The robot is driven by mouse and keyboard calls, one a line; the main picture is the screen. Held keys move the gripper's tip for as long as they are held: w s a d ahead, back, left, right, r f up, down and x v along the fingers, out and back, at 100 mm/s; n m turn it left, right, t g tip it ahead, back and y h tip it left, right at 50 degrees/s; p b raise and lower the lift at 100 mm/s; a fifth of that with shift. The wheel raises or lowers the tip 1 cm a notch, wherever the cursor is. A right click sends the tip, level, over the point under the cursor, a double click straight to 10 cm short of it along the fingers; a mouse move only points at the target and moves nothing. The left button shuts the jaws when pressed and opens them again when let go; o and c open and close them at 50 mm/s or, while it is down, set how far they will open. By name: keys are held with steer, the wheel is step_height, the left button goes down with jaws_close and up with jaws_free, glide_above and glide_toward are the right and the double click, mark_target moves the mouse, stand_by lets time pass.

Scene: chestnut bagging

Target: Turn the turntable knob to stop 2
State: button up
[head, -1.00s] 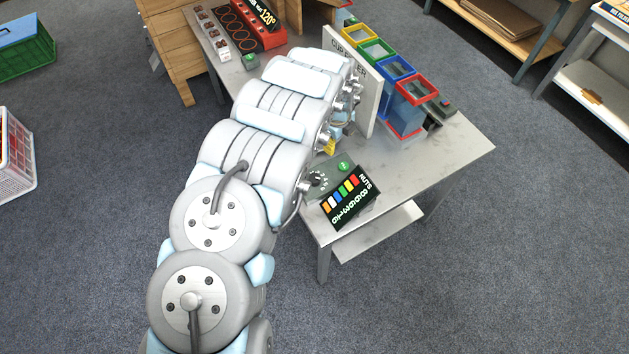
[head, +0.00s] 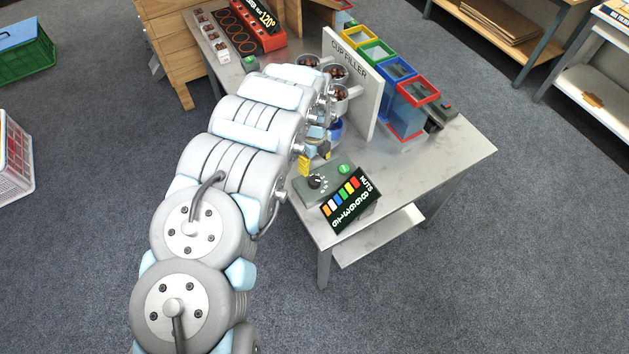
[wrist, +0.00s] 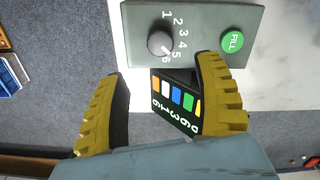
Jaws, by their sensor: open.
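In the head view the knob (head: 315,182) sits on the box at the table's near corner. My gripper (wrist: 160,66) has yellow ribbed fingers, spread apart and empty. In the wrist view the fingertips lie below the knob, one on each side, not touching it. In the head view my gripper (head: 315,158) is just behind the box.
A green FILL button (wrist: 232,41) is beside the knob. A NUTS sign with coloured bars (head: 347,203) stands in front of the box. Cups of chestnuts (head: 338,72) stand behind my gripper, beside the white CUP FILLER panel (head: 352,85). Table right of the sign is clear.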

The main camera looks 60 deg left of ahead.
mark_target(315, 180)
steer(key=shift+f+b, duration=0.4)
steer(key=shift+f, duration=4.9)
steer(key=shift+c, duration=0.2)
steer(key=c, duration=1.2)
